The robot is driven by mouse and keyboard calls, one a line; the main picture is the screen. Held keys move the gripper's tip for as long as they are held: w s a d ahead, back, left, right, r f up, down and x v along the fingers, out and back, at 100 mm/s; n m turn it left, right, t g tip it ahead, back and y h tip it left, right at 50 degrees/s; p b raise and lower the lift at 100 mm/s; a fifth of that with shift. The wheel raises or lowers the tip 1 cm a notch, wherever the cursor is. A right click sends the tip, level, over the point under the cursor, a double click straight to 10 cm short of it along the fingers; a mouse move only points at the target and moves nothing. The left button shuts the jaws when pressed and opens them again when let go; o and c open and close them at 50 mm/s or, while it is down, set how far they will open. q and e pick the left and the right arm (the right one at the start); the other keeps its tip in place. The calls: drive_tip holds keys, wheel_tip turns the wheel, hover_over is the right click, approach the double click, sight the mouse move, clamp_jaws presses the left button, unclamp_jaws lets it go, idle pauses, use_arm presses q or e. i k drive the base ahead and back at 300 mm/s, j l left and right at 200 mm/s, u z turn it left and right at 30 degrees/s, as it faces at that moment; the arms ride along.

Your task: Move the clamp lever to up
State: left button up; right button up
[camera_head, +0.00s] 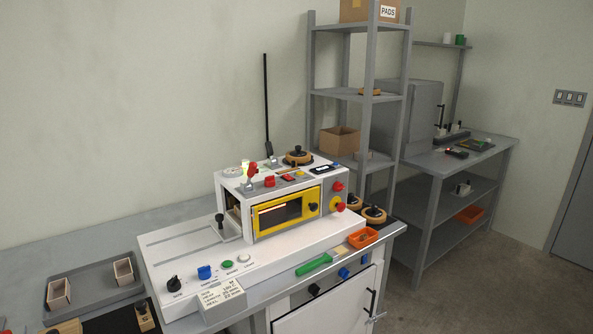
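The box former (250,225) is a white machine on a grey bench, with a yellow-framed window (286,212) in its raised housing. No readable label marks the clamp lever. Several lever-like parts show: a tall thin black rod (265,100) standing upright behind the housing, a red-knobbed lever (252,169) on top, and a short black-knobbed lever (220,221) at the housing's left side, standing roughly upright. I cannot tell which is the clamp lever, or its exact position. Neither gripper is in view.
Blue (205,272) and green (227,265) buttons and a black knob (174,284) sit on the front deck. A green-handled tool (314,265) and an orange tray (363,237) lie near the right front edge. A grey tray (92,285) with small boxes is at left.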

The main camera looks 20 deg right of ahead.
sight(253, 166)
drive_tip(key=i+j+z, duration=0.2)
drive_tip(key=i+z, duration=0.2)
drive_tip(key=i+j+z, duration=0.25)
drive_tip(key=z, duration=0.2)
drive_tip(key=i+j, duration=0.25)
drive_tip(key=j, duration=0.15)
drive_tip(key=i+j, duration=0.25)
drive_tip(key=j, duration=0.2)
drive_tip(key=u, duration=0.5)
drive_tip(key=l+u, duration=0.85)
drive_tip(key=k+l+u, duration=0.1)
drive_tip(key=l+u, duration=0.3)
